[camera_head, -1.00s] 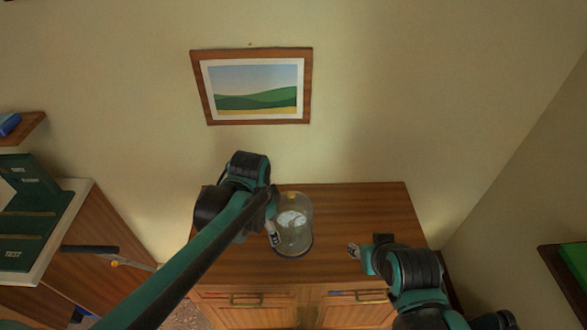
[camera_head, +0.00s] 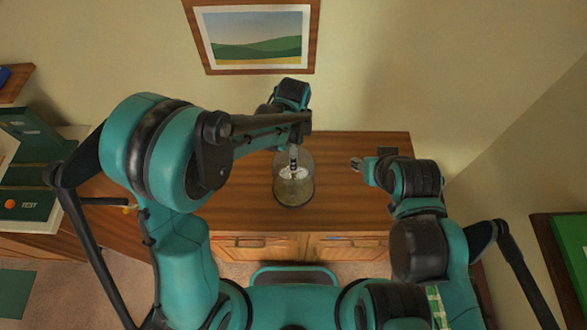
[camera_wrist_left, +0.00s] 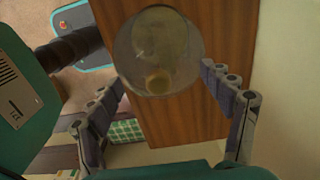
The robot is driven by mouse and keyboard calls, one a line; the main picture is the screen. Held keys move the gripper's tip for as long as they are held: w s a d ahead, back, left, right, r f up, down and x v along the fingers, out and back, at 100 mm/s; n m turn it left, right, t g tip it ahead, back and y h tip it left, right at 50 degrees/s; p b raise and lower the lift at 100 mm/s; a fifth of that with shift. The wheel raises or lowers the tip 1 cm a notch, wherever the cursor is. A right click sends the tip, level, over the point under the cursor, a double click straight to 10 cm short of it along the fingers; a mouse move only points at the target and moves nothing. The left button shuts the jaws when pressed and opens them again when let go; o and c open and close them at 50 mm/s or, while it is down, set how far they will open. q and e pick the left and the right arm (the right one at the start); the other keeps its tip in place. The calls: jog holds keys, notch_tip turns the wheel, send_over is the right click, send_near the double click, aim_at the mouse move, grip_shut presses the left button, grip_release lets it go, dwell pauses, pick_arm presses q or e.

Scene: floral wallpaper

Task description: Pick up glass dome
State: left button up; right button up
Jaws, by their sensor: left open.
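The glass dome (camera_head: 294,190) is a clear, see-through dome with something pale inside. It stands on the wooden cabinet top (camera_head: 350,206). My left gripper (camera_head: 293,160) is over the dome in the head view and hides part of its top. In the left wrist view the open left gripper (camera_wrist_left: 163,84) has one finger on each side of the dome (camera_wrist_left: 160,45), with a yellowish knob (camera_wrist_left: 157,81) between them. The fingers look clear of the glass. My right gripper (camera_head: 357,164) is over the cabinet, right of the dome and apart from it; its opening is too small to judge.
The cabinet top is otherwise bare around the dome. The wall with a framed landscape picture (camera_head: 257,38) rises behind it. A side unit with green items (camera_head: 28,204) stands at the left. A shelf with a green object (camera_head: 572,240) juts in at the right.

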pick_arm(q)
jog(key=shift+s+f, duration=0.1)
jog(key=shift+f, duration=0.15)
jog(key=shift+s, duration=0.1)
grip_shut()
jog(key=shift+r, duration=0.1)
